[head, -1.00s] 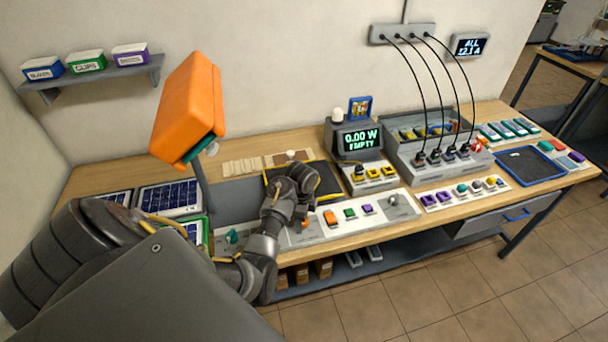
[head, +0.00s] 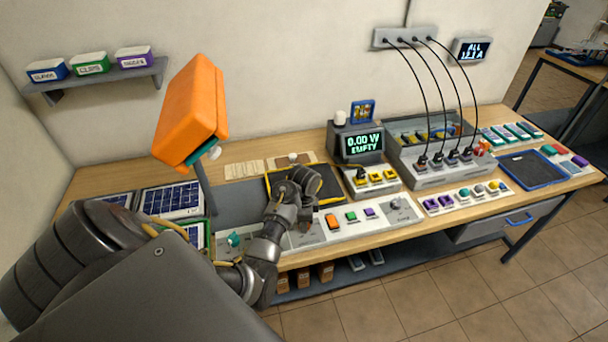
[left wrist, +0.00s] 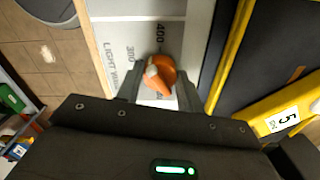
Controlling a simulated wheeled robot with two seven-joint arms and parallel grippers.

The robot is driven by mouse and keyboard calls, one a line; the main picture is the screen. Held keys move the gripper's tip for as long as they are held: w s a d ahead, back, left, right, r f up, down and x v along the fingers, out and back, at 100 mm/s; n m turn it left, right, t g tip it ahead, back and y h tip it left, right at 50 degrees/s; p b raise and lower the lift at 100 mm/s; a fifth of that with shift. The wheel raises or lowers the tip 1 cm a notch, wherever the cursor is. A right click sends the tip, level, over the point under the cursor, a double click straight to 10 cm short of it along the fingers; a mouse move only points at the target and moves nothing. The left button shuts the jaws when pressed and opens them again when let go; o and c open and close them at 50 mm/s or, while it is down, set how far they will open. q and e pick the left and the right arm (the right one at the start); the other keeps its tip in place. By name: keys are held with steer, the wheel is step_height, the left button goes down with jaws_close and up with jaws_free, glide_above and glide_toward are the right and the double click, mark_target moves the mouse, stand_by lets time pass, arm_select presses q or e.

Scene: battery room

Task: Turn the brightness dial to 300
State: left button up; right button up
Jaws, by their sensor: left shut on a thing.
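The brightness dial is an orange knob (left wrist: 160,76) on a pale panel, seen in the left wrist view. Printed marks 300 and 400 and the word LIGHT show beside it. My left gripper (left wrist: 158,92) is shut on the knob, one finger on each side. I cannot tell exactly which mark the knob points to. In the head view my left gripper (head: 304,222) reaches down to the left part of the control panel (head: 316,240) and mostly hides the dial. My right gripper is not in view.
An orange lamp head (head: 190,112) stands on a post at the left, close to my arm. A black tray with yellow edges (head: 328,184) lies behind the gripper. A display (head: 362,143) reads 0.00 W EMPTY. Orange, green and purple blocks sit right of the dial.

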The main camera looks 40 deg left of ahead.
arm_select(q)
steer(key=n, duration=0.5)
stand_by(0.6)
steer(key=o, duration=1)
